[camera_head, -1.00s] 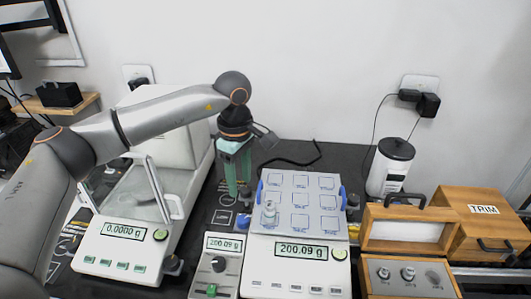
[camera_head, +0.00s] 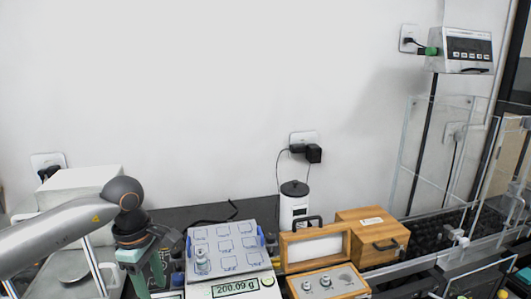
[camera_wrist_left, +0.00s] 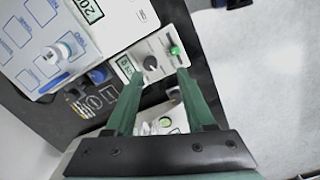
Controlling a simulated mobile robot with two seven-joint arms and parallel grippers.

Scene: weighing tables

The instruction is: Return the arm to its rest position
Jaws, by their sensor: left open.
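My left arm (camera_head: 60,235) comes in from the left in the head view. Its green left gripper (camera_head: 150,268) points down to the left of the middle balance (camera_head: 240,288). In the left wrist view the two fingers of the left gripper (camera_wrist_left: 160,82) are apart with nothing held between them. The balance has a grid-marked pan (camera_head: 225,245) and reads 200.09 g. A small metal weight (camera_head: 202,264) stands on the pan, apart from the gripper. It also shows in the left wrist view (camera_wrist_left: 60,50). My right gripper is not in view.
A control unit with a dial (camera_wrist_left: 152,62) lies beyond the fingertips. A draft-shield balance (camera_head: 70,268) is at left. An open wooden weight box (camera_head: 325,283), a closed wooden box (camera_head: 372,235) and a white canister (camera_head: 293,205) stand right of the middle balance. A display (camera_head: 465,50) hangs at upper right.

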